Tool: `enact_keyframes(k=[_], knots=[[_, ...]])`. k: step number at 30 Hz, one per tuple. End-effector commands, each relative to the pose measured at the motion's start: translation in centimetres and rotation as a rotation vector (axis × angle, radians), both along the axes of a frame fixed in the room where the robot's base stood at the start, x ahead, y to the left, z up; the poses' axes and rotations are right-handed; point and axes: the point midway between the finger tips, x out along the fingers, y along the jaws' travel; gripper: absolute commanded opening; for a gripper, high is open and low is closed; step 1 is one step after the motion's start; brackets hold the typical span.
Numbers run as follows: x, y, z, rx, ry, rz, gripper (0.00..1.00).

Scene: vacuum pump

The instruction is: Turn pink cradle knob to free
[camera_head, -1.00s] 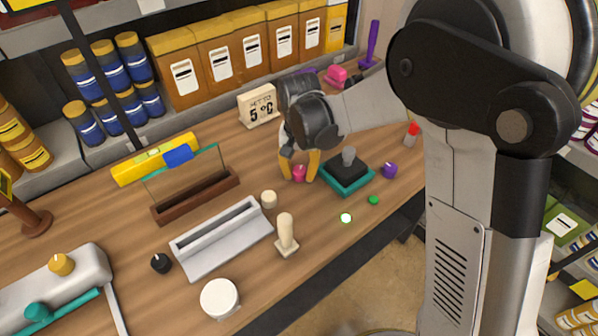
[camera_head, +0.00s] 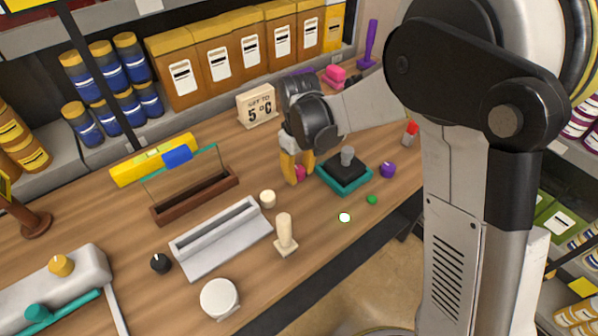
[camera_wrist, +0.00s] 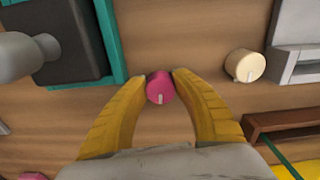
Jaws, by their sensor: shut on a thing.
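The pink knob (camera_wrist: 160,90) is a small round knob with a pale pointer mark; in the wrist view it sits between my two yellow fingertips. In the head view the pink knob (camera_head: 300,173) is partly hidden by a finger. My gripper (camera_head: 296,171) points down at the tabletop and is shut on the knob, with a fingertip on each side. In the wrist view my gripper (camera_wrist: 160,79) shows its fingers bowed around it. The pale mark lies close to upright in the wrist view.
A teal-based black block with a grey knob (camera_head: 347,156) stands close to the right of my gripper. A cream knob (camera_head: 268,199), a grey tray (camera_head: 222,240) and a brown rack (camera_head: 196,196) lie to the left. A purple knob (camera_head: 387,170) and green button (camera_head: 372,199) are further right.

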Motion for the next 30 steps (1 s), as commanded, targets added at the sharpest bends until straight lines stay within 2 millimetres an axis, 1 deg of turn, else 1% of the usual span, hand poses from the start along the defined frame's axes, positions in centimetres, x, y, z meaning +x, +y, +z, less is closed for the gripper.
enact_keyframes(k=[3, 10, 26, 27, 28, 29, 30], knots=[[-0.05, -0.04, -0.05, 0.000, 0.001, 0.059, 0.02], [-0.03, -0.06, -0.05, 0.000, 0.001, 0.131, 0.02], [-0.02, -0.05, -0.05, 0.000, 0.001, 0.152, 0.02], [-0.02, -0.05, -0.05, 0.000, 0.001, 0.152, 0.41], [-0.01, -0.05, -0.05, 0.000, 0.001, 0.152, 0.50], [-0.01, -0.05, -0.04, 0.000, 0.001, 0.152, 0.55], [0.00, -0.04, -0.04, 0.000, 0.001, 0.152, 0.55]])
